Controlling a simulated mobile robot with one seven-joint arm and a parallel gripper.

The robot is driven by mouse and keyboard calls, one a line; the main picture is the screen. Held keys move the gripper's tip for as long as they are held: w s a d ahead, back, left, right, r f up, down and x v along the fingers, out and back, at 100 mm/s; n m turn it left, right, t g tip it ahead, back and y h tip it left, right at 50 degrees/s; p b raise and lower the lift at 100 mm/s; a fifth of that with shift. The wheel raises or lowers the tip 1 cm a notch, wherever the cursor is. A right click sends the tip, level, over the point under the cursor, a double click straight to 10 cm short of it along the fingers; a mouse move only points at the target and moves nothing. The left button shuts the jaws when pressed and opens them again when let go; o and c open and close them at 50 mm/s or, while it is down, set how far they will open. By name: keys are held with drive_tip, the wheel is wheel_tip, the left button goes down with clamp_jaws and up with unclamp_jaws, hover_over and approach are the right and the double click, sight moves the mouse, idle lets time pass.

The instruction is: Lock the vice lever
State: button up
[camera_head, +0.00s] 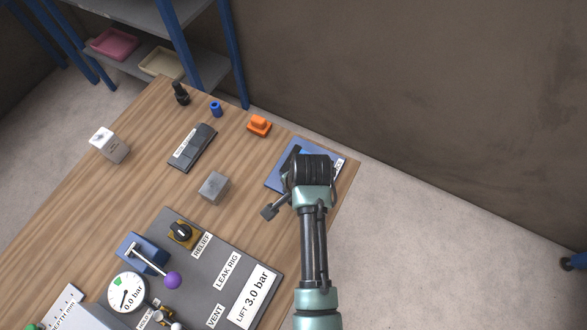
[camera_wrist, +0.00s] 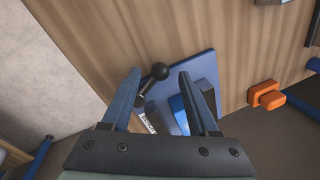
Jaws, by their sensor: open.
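The vice lever shows in the wrist view as a dark rod with a black ball knob (camera_wrist: 159,71). It stands over a blue base plate (camera_wrist: 204,68) that also carries grey and blue vice parts (camera_wrist: 178,108). My gripper (camera_wrist: 160,76) is open, with one finger on each side of the knob in the picture. I cannot tell whether either finger touches it or how deep the knob sits between them. In the head view the blue plate (camera_head: 274,180) is at the table's right end, and my arm's wrist hides most of the vice and the lever.
An orange block (camera_head: 259,125) lies left of the vice, and a grey cube (camera_head: 213,188) sits nearer the middle. The leak rig panel (camera_head: 263,262) with a purple-knobbed lever (camera_head: 173,280) is at the front. The table edge is close on the vice's right.

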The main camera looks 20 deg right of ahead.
drive_tip(key=shift+w+f, duration=0.15)
drive_tip(key=shift+f, duration=0.5)
drive_tip(key=shift+c, duration=0.2)
clamp_jaws()
